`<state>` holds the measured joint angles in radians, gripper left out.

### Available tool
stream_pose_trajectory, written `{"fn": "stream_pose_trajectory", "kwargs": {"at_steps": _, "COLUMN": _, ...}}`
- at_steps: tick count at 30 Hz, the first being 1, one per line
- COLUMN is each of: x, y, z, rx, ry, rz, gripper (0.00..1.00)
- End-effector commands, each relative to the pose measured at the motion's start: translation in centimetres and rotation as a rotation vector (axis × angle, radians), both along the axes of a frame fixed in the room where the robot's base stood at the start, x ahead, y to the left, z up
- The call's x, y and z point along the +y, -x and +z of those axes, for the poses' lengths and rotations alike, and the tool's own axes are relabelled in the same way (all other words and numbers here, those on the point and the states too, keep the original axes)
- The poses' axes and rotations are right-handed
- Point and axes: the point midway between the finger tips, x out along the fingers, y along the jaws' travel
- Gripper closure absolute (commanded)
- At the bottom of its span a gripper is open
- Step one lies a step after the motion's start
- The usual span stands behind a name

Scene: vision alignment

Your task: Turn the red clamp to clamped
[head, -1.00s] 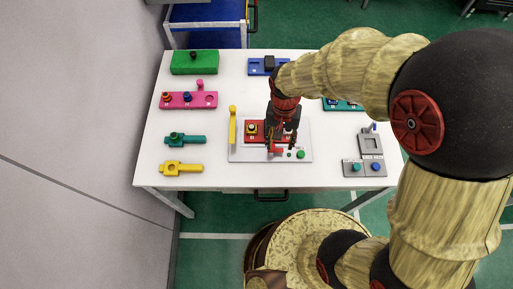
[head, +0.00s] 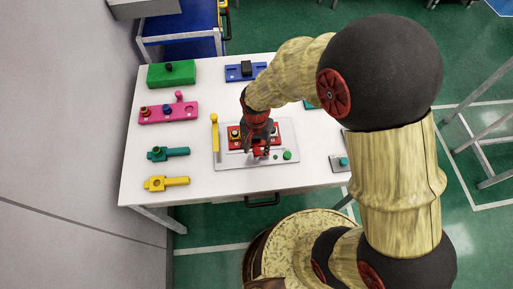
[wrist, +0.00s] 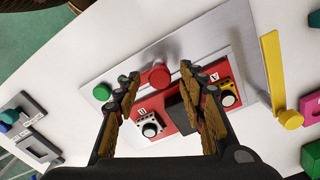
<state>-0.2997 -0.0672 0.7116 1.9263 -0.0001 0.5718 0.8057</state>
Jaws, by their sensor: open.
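The red clamp appears in the wrist view as a round red knob (wrist: 159,76) on a light grey board (wrist: 215,38). In the head view a red piece (head: 262,153) shows under my gripper, partly hidden by it. My gripper (wrist: 158,77) is open, with one finger on each side of the red knob in the wrist picture; I cannot tell whether they touch it. In the head view my gripper (head: 260,146) is over the middle of the board, pointing down. Behind the knob lies a red plate (wrist: 176,122) with labelled dials.
A yellow bar (head: 214,133) stands at the board's left edge, and green buttons (head: 287,155) are at its front right. Pink (head: 160,115), teal (head: 168,153) and yellow (head: 166,183) fixtures lie left. My arm hides part of the table's right side.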

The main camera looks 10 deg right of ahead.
Motion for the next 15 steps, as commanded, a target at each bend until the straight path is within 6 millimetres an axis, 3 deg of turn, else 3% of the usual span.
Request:
{"fn": "stream_pose_trajectory", "kwargs": {"at_steps": 9, "x": 0.01, "y": -0.03, "z": -0.27, "rx": -0.001, "ry": 0.0, "rz": 0.0, "gripper": 0.59}}
{"fn": "stream_pose_trajectory", "kwargs": {"at_steps": 15, "x": 0.01, "y": -0.03, "z": -0.25, "rx": -0.001, "ry": 0.0, "rz": 0.0, "gripper": 0.71}}
